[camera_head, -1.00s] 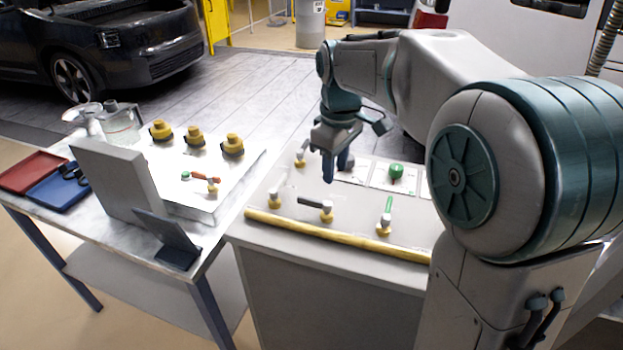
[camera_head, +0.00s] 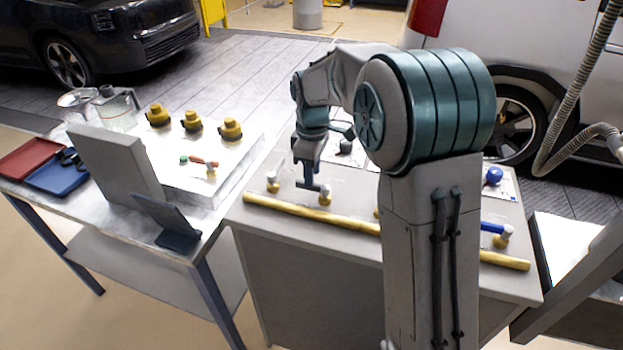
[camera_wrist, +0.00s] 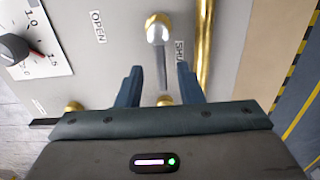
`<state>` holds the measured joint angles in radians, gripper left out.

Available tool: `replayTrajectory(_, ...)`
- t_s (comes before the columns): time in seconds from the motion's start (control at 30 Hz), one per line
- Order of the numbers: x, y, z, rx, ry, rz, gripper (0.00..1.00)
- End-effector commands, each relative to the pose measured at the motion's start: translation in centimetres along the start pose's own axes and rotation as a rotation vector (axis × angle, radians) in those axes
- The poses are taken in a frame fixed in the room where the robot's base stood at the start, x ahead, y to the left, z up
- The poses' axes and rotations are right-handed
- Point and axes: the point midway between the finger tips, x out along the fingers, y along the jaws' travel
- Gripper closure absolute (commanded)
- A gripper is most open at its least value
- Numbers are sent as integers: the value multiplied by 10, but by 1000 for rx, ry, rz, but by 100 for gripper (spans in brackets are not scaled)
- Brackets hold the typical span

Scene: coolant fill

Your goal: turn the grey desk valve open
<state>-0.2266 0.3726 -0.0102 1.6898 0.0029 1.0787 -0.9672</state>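The grey desk valve (camera_head: 325,194) stands on the bench behind the yellow rail, with a white cap on a brass base. In the wrist view the valve's cap (camera_wrist: 158,28) is at the top, and its grey lever (camera_wrist: 161,68) points down the picture between my fingers. An OPEN label (camera_wrist: 97,26) lies to its left and a SHUT label (camera_wrist: 180,52) lies to its right, beside the lever. My gripper (camera_wrist: 159,72) is open, one blue finger on each side of the lever, with gaps showing. In the head view my gripper (camera_head: 308,187) hides most of the lever.
A white-capped valve (camera_head: 272,182) stands just left. The yellow rail (camera_head: 310,212) runs along the bench's front edge. A blue-handled valve (camera_head: 498,232) is at the right. A gauge (camera_wrist: 22,45) shows in the wrist view. My arm hides the bench's middle.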

Motion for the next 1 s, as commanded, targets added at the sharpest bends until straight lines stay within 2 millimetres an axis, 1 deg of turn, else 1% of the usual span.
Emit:
replayTrajectory(0.03,8,0,0,0,-2,-2,66)
replayTrajectory(0.1,17,0,0,0,-1,-2,66)
replayTrajectory(0.2,25,0,0,1,-1,-1,66)
replayTrajectory(0.33,30,0,0,1,0,1,66)
replayTrajectory(0.57,30,0,0,1,0,1,66)
replayTrajectory(0.7,30,0,0,1,0,1,100)
replayTrajectory(1.0,30,4,4,23,1,2,100)
